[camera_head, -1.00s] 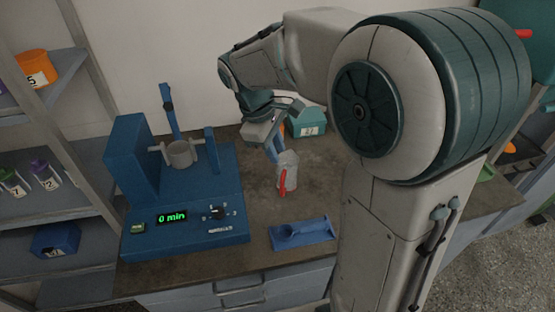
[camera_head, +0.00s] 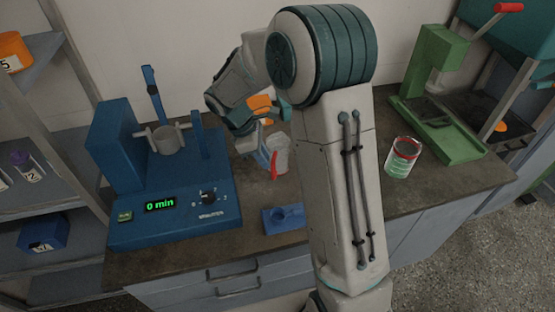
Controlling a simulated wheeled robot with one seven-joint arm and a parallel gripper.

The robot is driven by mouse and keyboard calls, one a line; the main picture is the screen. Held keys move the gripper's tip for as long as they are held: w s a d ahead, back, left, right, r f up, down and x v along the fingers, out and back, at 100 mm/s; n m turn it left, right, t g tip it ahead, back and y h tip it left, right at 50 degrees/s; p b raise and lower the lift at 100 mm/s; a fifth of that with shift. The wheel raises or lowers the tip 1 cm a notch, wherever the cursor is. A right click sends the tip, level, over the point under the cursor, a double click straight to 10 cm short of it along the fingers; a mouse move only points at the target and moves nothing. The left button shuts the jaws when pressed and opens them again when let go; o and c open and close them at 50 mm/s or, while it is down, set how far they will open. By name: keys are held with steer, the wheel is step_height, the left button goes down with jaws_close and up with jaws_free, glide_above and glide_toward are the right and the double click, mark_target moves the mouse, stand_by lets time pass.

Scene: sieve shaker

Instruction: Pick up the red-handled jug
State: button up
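The red-handled jug (camera_head: 281,153) is a pale, see-through vessel standing upright on the brown bench, right of the blue shaker. Its red handle (camera_head: 273,165) faces the front. My gripper (camera_head: 264,153) is at the jug's left side, with a blue finger close beside the handle. The arm hides part of the gripper. I cannot tell whether the fingers touch the jug or how far apart they are.
The blue sieve shaker (camera_head: 180,190) stands left, its display reading 0 min. A blue tray (camera_head: 285,218) lies in front of the jug. A red-rimmed can (camera_head: 402,158) and green press (camera_head: 440,110) stand right. An orange object (camera_head: 261,104) shows behind my gripper.

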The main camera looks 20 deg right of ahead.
steer(key=shift+x, duration=2.65)
steer(key=shift+s, duration=0.15)
jaws_close()
steer(key=shift+r, duration=0.2)
